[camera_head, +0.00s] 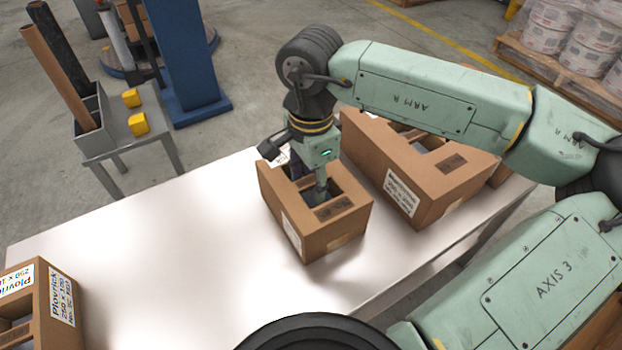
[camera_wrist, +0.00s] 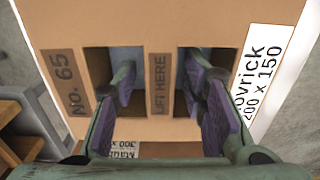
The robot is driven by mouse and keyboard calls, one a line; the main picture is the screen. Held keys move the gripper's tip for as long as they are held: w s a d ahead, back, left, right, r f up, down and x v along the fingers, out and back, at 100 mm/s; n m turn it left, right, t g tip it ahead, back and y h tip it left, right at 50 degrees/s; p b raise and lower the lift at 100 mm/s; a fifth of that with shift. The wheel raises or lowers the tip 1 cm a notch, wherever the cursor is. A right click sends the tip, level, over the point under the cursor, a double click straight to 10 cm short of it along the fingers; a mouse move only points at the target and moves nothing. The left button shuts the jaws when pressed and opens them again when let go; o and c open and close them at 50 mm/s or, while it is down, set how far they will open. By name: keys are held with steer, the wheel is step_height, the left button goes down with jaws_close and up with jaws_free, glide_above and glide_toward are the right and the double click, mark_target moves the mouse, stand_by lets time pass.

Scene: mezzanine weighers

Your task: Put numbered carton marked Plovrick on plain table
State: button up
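A brown carton (camera_head: 345,225) stands upright on a pale, shiny table (camera_head: 180,230). In the wrist view the carton (camera_wrist: 215,22) reads "No. 65" and "LIFT HERE", with a white label ending "ovrick" and "200 x 150". Its top has two openings with a bar between them. My gripper (camera_head: 314,188) points down into the carton's top. In the wrist view my gripper (camera_wrist: 160,85) has one finger in each opening, either side of the bar. Gaps show between the pads and the bar, so it is open. The fingertips are partly hidden inside.
A larger carton (camera_head: 432,198) stands close to the right. Another carton (camera_head: 60,325), labelled Plovrick 250 x 100, is at lower left. A grey stand (camera_head: 130,145) with tubes and yellow blocks is behind, beside a blue column (camera_head: 190,60). The table's left part is clear.

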steer(key=shift+r+p, duration=0.3)
steer(key=shift+p, duration=0.05)
step_height(320, 180, up, 12)
steer(key=shift+f, duration=0.15)
stand_by(0.3)
